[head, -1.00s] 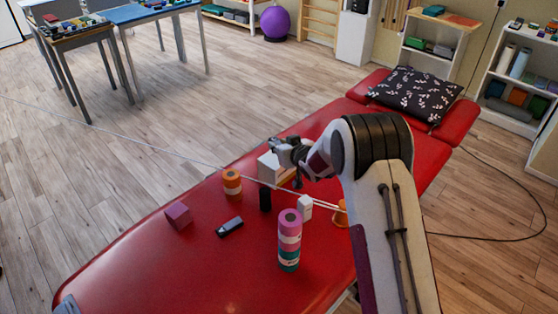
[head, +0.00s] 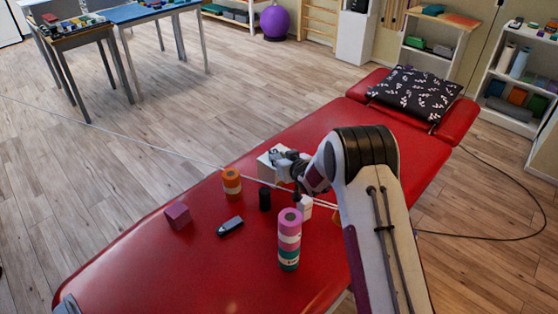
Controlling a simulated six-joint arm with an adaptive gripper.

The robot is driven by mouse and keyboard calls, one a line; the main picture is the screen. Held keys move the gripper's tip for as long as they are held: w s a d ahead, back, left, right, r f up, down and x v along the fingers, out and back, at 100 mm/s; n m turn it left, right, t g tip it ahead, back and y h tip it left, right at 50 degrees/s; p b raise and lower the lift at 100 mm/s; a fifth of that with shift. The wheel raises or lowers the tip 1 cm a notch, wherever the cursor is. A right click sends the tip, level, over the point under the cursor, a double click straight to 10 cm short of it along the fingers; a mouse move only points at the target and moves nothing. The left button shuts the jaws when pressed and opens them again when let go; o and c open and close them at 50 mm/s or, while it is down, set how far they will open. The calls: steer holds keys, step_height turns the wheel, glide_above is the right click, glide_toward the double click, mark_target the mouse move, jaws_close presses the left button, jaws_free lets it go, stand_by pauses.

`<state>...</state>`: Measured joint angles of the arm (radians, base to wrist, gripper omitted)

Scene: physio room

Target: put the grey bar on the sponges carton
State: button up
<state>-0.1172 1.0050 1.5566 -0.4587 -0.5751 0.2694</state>
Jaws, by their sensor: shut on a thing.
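A white box (head: 264,169), which I take for the sponges carton, stands on the red treatment table; no label is readable, and my arm hides its right part. My gripper (head: 280,159) is at the carton's upper right side, seen small and partly covered by my own wrist. It is shut on a small grey piece, seemingly the grey bar, hard to separate from the grey fingers. I cannot tell whether the piece touches the carton.
Around the carton on the red table (head: 130,270) stand an orange roll (head: 232,181), a black cylinder (head: 265,199), a small white box (head: 304,207) and a pink-teal stack (head: 289,240). A purple cube (head: 178,215) and a dark grey device (head: 230,226) are nearer the left edge.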

steer(key=shift+f, duration=0.5)
steer(key=shift+f, duration=0.15)
steer(key=o, duration=1.1)
steer(key=shift+r, duration=0.2)
steer(key=shift+v, duration=6)
steer(key=shift+f, duration=0.1)
